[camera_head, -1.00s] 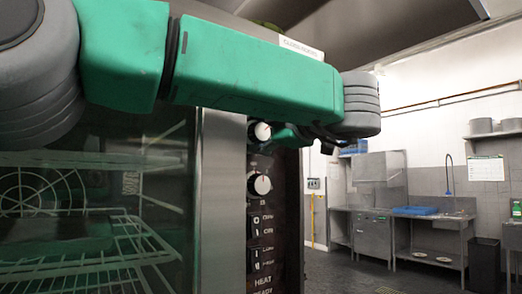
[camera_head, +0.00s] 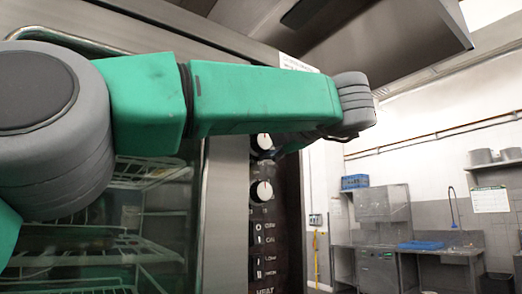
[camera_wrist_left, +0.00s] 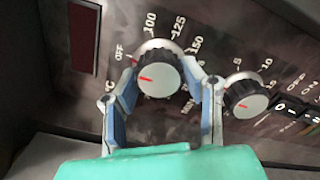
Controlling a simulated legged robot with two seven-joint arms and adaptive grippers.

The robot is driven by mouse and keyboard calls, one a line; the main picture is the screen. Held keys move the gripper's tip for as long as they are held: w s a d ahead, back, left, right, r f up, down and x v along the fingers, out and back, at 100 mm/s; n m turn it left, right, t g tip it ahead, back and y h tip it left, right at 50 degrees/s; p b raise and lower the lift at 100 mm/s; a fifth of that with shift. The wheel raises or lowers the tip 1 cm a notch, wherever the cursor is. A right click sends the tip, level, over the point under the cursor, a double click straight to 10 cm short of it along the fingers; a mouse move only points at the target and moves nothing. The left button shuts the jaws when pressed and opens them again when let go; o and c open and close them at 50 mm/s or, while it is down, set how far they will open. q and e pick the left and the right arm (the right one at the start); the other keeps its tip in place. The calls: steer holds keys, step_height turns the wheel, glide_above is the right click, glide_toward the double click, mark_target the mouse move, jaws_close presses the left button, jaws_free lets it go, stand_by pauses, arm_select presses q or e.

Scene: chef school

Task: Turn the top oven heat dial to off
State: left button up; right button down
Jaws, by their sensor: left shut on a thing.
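The top heat dial (camera_wrist_left: 158,78) is a black ribbed knob with a pale face and a red line, ringed by "OFF", 100, 125, 150 marks. Its red line points left, near the "OFF" side. My left gripper (camera_wrist_left: 168,85) is shut on this dial, one finger at each side, in the left wrist view. In the head view the top dial (camera_head: 263,142) shows below my green arm, and the left gripper (camera_head: 272,154) is mostly hidden beside it. My right gripper is not in view.
A second dial (camera_wrist_left: 246,95) sits to the right in the left wrist view and below in the head view (camera_head: 261,191). Rocker switches (camera_head: 264,234) lie below it. The glass oven door (camera_head: 120,235) is at left. A steel sink counter (camera_head: 425,252) stands far right.

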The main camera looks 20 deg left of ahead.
arm_select(q)
steer(key=shift+w+d+f+n, duration=0.15)
steer(key=shift+f+n, duration=0.05)
steer(key=shift+n, duration=0.1)
stand_by(0.4)
steer(key=o, duration=1.1)
steer(key=shift+o, duration=0.2)
steer(key=shift+w, duration=0.25)
steer(key=shift+r, duration=0.1)
steer(key=shift+s+d+r, duration=0.1)
steer(key=shift+s, duration=0.15)
steer(key=v, duration=1.2)
steer(key=shift+w, duration=0.15)
